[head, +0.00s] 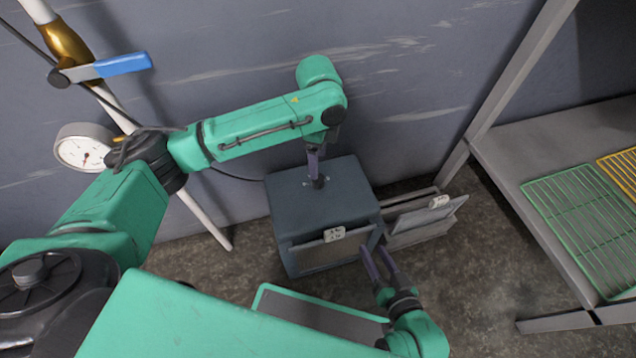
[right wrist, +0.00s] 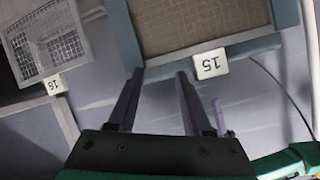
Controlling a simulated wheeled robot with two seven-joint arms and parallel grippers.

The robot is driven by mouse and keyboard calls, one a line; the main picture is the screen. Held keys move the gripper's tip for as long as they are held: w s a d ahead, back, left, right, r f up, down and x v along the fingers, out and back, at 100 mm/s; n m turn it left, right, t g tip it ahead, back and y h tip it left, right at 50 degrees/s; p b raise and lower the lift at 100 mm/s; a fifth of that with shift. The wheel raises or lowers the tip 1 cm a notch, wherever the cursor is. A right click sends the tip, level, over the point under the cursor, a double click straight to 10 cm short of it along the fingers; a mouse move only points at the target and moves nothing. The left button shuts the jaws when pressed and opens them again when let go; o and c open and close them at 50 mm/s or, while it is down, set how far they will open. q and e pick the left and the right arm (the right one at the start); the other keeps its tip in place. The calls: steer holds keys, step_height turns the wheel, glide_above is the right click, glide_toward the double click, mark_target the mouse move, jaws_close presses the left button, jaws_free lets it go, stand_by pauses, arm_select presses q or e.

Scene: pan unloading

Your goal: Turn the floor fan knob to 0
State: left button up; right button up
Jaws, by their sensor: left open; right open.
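A dark blue-grey box-shaped unit (head: 345,200) stands on the floor against the wall; it appears to be the floor fan. Its front grille and white label, which reads 15, also show in the right wrist view (right wrist: 210,64). No knob is clearly visible. My left gripper (head: 317,180) points down at the top of the unit, its fingertips at or just above that surface, and hides the spot beneath. It is open. My right gripper (head: 378,255) is open and empty in front of the unit's lower right front; its two fingers show in the right wrist view (right wrist: 158,80).
A second unit with a tilted mesh panel (head: 425,218) stands right of the first; its label reads 16 in the right wrist view (right wrist: 52,84). A metal shelf (head: 545,135) with green and yellow racks is at right. A white pipe with gauge (head: 84,150) and blue-handled valve (head: 122,65) stands left.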

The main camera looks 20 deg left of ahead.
mark_target(318, 178)
arm_select(q)
step_height(318, 178, down, 6)
steer(key=shift+r+b, duration=0.15)
steer(key=shift+b, duration=0.9)
step_height(318, 178, down, 2)
steer(key=shift+f+b, duration=0.1)
steer(key=shift+b, duration=0.25)
jaws_close()
arm_select(e)
steer(key=w+r+t, duration=0.3)
steer(key=w, duration=0.3)
steer(key=shift+d+t, duration=0.15)
steer(key=shift+t, duration=0.15)
steer(key=shift+s, duration=0.1)
